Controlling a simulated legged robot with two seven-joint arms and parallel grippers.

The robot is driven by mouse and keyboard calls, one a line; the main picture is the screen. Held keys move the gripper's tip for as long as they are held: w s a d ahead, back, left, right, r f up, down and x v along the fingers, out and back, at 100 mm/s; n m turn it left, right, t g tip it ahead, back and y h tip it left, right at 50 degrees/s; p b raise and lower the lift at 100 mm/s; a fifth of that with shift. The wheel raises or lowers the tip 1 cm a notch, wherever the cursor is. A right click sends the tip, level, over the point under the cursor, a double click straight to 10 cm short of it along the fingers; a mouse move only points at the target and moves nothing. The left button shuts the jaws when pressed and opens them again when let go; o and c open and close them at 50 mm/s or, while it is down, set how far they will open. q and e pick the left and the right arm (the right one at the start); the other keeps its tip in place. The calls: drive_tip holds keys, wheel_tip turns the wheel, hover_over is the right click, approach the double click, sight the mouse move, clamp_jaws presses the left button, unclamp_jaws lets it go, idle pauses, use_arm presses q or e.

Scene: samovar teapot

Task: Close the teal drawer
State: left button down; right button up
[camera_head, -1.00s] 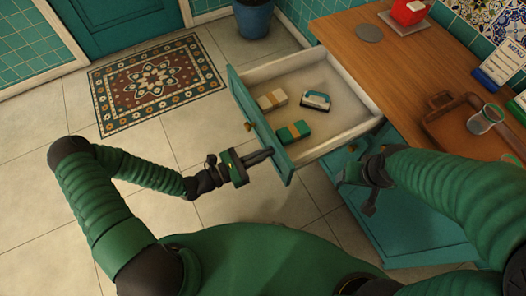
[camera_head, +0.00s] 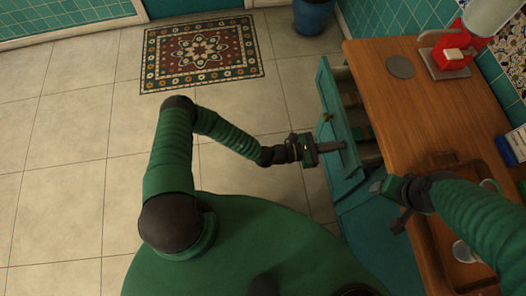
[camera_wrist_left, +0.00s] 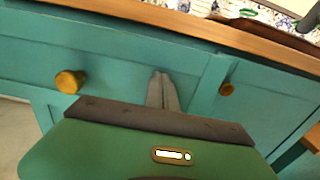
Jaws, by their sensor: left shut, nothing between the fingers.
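In the left wrist view the shut fingers (camera_wrist_left: 162,82) point at the teal front; exact contact cannot be told. My right gripper (camera_head: 397,214) hangs by the counter's front edge, and its fingers are too unclear to tell their state.
Items inside the drawer are mostly hidden. The wooden counter (camera_head: 405,110) bears a grey disc (camera_head: 401,66), a red object on a board (camera_head: 450,57) and a brown tray (camera_head: 437,243). A patterned rug (camera_head: 202,52) and blue pot (camera_head: 313,15) are on the open tiled floor.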

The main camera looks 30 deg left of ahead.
use_arm(q)
drive_tip(key=x, duration=0.8)
drive_tip(key=shift+w+d, duration=0.35)
drive_tip(key=shift+d, duration=0.15)
drive_tip(key=shift+r, duration=0.2)
use_arm(e)
drive_tip(key=shift+a+r, duration=0.2)
drive_tip(key=shift+r, duration=0.3)
use_arm(q)
drive_tip(key=shift+d+r, duration=0.1)
use_arm(e)
drive_tip(key=shift+s+a, duration=0.1)
